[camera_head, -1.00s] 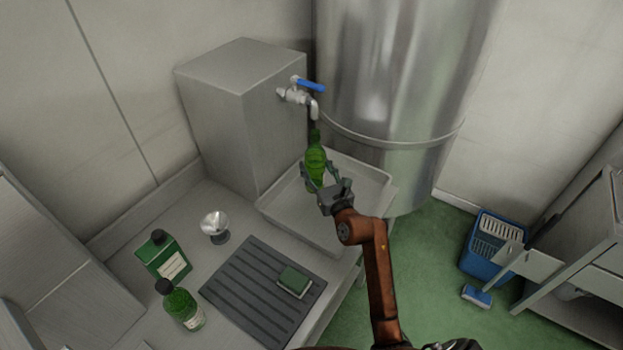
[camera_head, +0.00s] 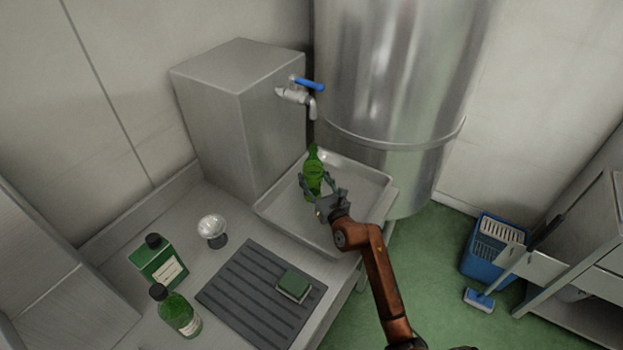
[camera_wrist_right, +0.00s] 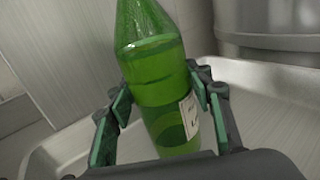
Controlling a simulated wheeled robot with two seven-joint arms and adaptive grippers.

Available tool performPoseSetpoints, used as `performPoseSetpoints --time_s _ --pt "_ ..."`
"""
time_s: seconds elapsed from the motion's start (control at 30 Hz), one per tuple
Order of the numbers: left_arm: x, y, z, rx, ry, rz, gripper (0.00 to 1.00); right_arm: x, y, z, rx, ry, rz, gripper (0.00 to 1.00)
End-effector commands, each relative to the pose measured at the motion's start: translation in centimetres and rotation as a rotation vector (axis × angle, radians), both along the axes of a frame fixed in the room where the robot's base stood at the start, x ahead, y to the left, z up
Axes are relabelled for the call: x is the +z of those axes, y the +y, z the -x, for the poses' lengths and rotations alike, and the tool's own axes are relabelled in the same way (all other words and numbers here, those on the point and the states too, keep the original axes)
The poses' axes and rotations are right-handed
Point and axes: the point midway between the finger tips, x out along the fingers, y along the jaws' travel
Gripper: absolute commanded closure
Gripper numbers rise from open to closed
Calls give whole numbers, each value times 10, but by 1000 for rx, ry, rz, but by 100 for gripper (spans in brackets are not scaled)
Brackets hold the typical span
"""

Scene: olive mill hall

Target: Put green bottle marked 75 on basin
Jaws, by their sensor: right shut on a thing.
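A green bottle (camera_head: 313,172) is upright over the grey metal basin (camera_head: 349,171), below the tap. My right gripper (camera_head: 322,192) is shut around its lower body. In the right wrist view the bottle (camera_wrist_right: 160,85) stands slightly tilted between the green-padded fingers (camera_wrist_right: 170,108), with a pale label partly hidden; I cannot read a 75 on it. I cannot tell whether its base touches the basin floor, as the gripper hides it. The basin (camera_wrist_right: 265,75) shows behind it. My left gripper is not in view.
A blue-handled tap (camera_head: 300,92) on a metal box (camera_head: 235,110) overhangs the basin's back.

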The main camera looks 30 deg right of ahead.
Motion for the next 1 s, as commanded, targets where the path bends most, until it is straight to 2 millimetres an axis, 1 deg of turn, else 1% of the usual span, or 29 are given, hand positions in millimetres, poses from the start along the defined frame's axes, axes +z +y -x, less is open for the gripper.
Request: performPoseSetpoints --time_s 0.1,0.13,0.33,0.37,0.6,0.7,0.77,1.0 --pt "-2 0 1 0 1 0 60 -3 0 0 -1 -1 -1 91" --pt "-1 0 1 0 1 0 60 -4 0 0 -1 2 -1 51" --pt "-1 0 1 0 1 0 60 -4 0 0 -1 2 0 37" --pt "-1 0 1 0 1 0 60 -4 0 0 -1 2 0 36" --pt "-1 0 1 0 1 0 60 -4 0 0 -1 1 0 36" --pt "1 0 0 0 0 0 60 3 0 0 -1 -1 1 36" --pt "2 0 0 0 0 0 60 0 0 8 -1 2 -1 36" --pt "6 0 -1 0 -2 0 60 0 2 49 -2 3 -1 36"
